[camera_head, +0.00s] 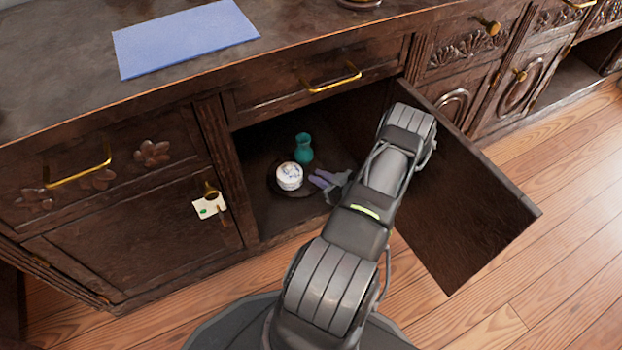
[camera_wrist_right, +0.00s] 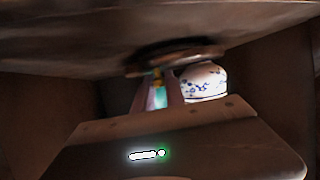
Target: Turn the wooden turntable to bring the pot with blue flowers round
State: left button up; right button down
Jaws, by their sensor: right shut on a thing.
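The dark wooden turntable (camera_head: 290,194) sits on the floor of the open cabinet, and its rim (camera_wrist_right: 175,60) shows in the right wrist view. The white pot with blue flowers (camera_head: 289,176) stands upright on it. The pot also shows upside down in the right wrist view (camera_wrist_right: 204,81). A teal vase (camera_head: 303,150) stands behind the pot. My right gripper (camera_head: 321,180) reaches into the cabinet and is shut on the turntable's right rim, just right of the pot. The exact contact is too small to see clearly. My left gripper is not in view.
The cabinet door (camera_head: 462,205) stands open to the right of my right arm. A drawer front with a brass handle (camera_head: 333,79) is above the opening. A blue mat (camera_head: 185,38) lies on the countertop. A closed door with a white tag (camera_head: 209,208) is at left.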

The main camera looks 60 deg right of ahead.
jog(key=shift+d, duration=0.1)
dwell(0.4)
jog(key=c, duration=1.4)
grip_release()
notch_tip(320, 180, up, 9)
jog(key=p, duration=0.5)
jog(key=shift+r, duration=0.5)
